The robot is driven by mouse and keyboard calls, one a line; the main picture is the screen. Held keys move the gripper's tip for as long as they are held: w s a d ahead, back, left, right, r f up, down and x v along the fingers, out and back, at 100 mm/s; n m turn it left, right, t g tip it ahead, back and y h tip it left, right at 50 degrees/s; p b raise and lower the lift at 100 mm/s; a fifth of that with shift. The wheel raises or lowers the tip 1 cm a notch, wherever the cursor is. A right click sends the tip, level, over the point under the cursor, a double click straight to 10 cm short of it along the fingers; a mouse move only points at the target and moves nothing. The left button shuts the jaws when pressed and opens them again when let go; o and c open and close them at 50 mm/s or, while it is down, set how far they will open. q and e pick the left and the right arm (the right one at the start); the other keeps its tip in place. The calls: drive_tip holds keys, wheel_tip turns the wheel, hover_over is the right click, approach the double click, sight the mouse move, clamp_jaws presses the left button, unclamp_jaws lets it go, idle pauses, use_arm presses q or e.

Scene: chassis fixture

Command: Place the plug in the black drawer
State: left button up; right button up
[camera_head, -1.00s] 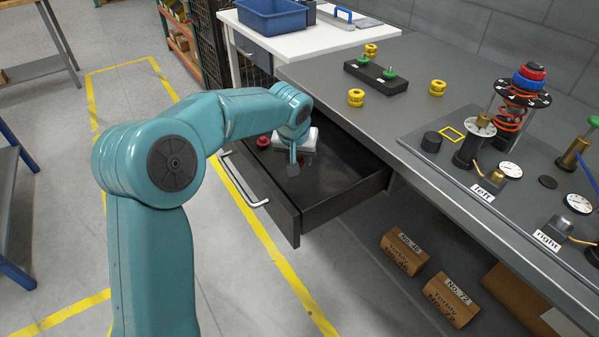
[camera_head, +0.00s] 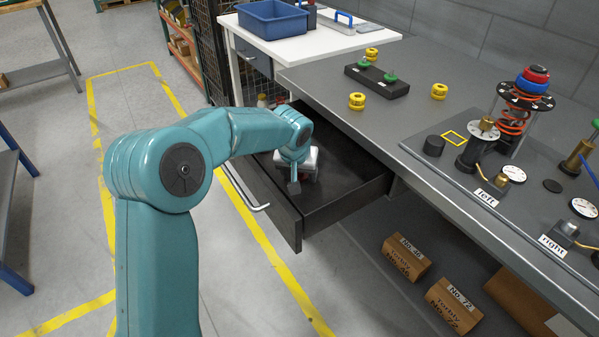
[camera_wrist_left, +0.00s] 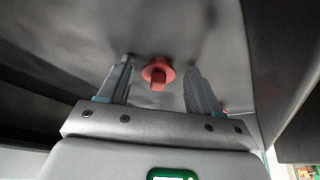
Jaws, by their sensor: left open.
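The black drawer (camera_head: 347,192) is pulled out from under the grey workbench. My left gripper (camera_head: 297,183) is inside or just over the drawer opening. In the left wrist view the left gripper (camera_wrist_left: 159,75) is open, with a finger on either side of a red plug (camera_wrist_left: 157,73). There is a visible gap between the plug and each finger. The plug appears to be on the drawer's dark floor; its exact distance from the fingertips is unclear. In the head view my arm hides the plug. My right gripper is not in view.
The workbench (camera_head: 330,85) carries yellow rings (camera_head: 357,101), a black block with green knobs (camera_head: 377,80) and a fixture board (camera_head: 455,175). The drawer's silver handle (camera_head: 244,190) faces left. A white table (camera_head: 330,42) holds a blue bin (camera_head: 272,18). Cardboard boxes (camera_head: 405,258) lie below.

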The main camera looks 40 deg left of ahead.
use_arm(q)
drive_tip(key=p+v, duration=0.1)
drive_tip(key=v, duration=1.1)
drive_tip(key=shift+s+r+p, duration=0.15)
drive_tip(key=shift+s+p, duration=0.05)
drive_tip(key=shift+p, duration=0.15)
